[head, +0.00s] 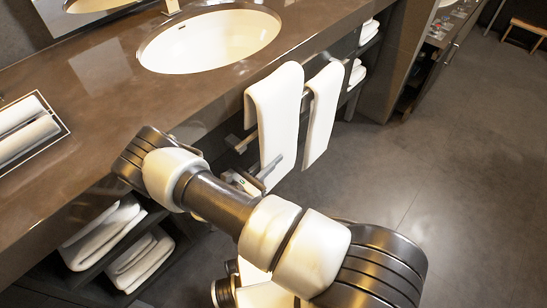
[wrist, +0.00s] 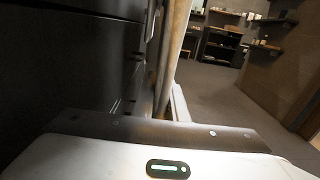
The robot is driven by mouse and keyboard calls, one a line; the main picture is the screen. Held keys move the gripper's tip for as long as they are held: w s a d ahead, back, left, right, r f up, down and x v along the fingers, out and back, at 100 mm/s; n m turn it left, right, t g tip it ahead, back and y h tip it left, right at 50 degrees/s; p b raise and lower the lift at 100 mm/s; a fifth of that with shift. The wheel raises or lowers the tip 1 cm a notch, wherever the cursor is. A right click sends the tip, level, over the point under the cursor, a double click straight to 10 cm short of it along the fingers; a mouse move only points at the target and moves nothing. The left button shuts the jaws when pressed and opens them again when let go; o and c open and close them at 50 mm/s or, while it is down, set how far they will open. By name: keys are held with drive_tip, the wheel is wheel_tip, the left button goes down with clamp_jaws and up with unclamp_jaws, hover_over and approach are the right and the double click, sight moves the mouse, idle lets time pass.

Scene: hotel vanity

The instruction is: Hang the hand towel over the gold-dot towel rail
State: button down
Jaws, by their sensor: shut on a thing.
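A white hand towel (head: 274,105) hangs in a long fold at the vanity's front, below the basin. My gripper (head: 262,172) is at its lower left edge, shut on this towel. In the wrist view, the towel (wrist: 174,45) is a narrow upright strip beyond my gripper (wrist: 178,105). A second white towel (head: 323,112) hangs just to the right, apart from the first. A metal towel rail (head: 240,142) shows at the left of the first towel; the towels hide much of the bars. I cannot make out a gold dot on any rail.
The brown counter (head: 105,125) with a sunken basin (head: 212,40) overhangs the rails. A tray (head: 62,130) of rolled towels lies on the counter at left. Folded towels (head: 140,262) fill shelves below. The grey floor (head: 450,150) at right is clear.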

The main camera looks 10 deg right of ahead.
sight(272, 180)
drive_tip(key=shift+f, duration=5.9)
drive_tip(key=c, duration=1.7)
unclamp_jaws()
drive_tip(key=shift+s, duration=0.1)
